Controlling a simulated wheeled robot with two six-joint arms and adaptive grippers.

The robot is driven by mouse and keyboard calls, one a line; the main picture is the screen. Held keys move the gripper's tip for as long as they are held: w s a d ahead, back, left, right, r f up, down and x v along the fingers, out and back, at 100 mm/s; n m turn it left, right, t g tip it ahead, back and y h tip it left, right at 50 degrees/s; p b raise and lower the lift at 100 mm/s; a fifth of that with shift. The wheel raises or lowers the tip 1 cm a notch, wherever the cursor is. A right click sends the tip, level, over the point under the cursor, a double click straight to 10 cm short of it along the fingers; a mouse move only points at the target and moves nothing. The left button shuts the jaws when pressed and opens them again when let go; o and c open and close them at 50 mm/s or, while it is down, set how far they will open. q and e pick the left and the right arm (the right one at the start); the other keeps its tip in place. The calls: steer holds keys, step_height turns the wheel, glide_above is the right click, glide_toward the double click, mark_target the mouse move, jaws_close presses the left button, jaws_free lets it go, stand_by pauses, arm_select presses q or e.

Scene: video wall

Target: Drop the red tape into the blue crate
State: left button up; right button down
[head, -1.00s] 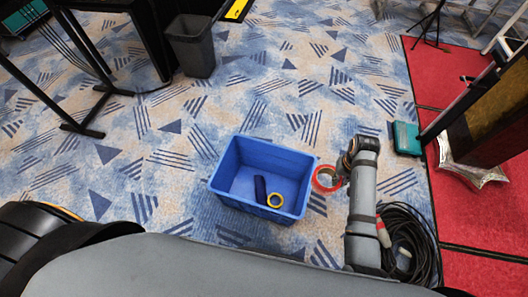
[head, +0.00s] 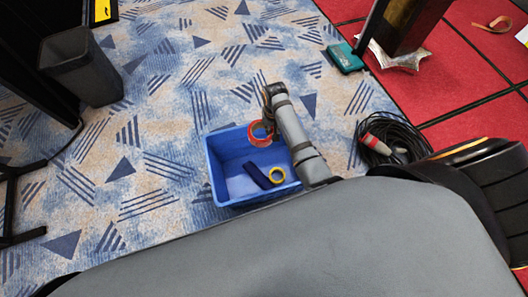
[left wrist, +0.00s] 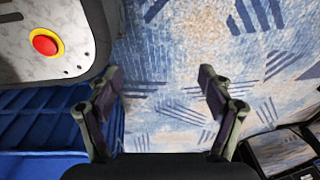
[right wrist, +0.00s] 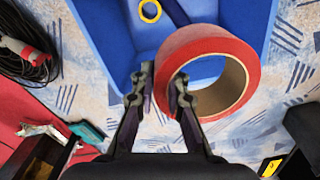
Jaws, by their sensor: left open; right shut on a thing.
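The red tape (head: 251,137) is a thick roll with a tan core. My right gripper (head: 267,120) is shut on its wall and holds it up in front of the crate's far right rim. The tape (right wrist: 185,48) shows large in the right wrist view, where my right gripper (right wrist: 162,88) pinches its left side. Behind it there is partly crate, partly carpet. The blue crate (head: 217,178) stands on the carpet; its right side is partly hidden by my right arm. My left gripper (left wrist: 160,80) is open and empty in the left wrist view, away from the tape.
Inside the crate lie a dark blue object (head: 257,176) and a yellow tape roll (head: 278,169). A coiled black cable (head: 400,137) is right of the crate. A grey bin (head: 82,68) stands at upper left. Open carpet lies left of the crate.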

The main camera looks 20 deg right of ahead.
arm_select(q)
steer(key=shift+o, duration=0.2)
steer(key=w+f+b, duration=0.6)
steer(key=w+b, duration=0.1)
steer(key=b, duration=0.2)
steer(key=shift+w+d+f+b, duration=0.25)
steer(key=shift+f+b, duration=0.05)
steer(key=shift+f, duration=0.05)
steer(key=w+d+r+b, duration=0.1)
steer(key=r+b, duration=0.1)
steer(key=r, duration=0.4)
steer(key=w+d+r+b, duration=0.1)
steer(key=d+r+b, duration=0.1)
steer(key=r, duration=0.4)
steer(key=w+d+r+h+b, duration=0.1)
steer(key=w+d+r+b, duration=0.1)
steer(key=r, duration=0.4)
steer(key=shift+r, duration=0.2)
arm_select(e)
step_height(320, 180, down, 25)
steer(key=w+m, duration=0.1)
steer(key=m, duration=0.4)
steer(key=shift+w+a+r+m, duration=0.2)
steer(key=shift+w+a+m, duration=0.1)
steer(key=shift+m, duration=0.1)
arm_select(q)
steer(key=shift+w, duration=0.1)
arm_select(e)
steer(key=c, duration=1.3)
jaws_free()
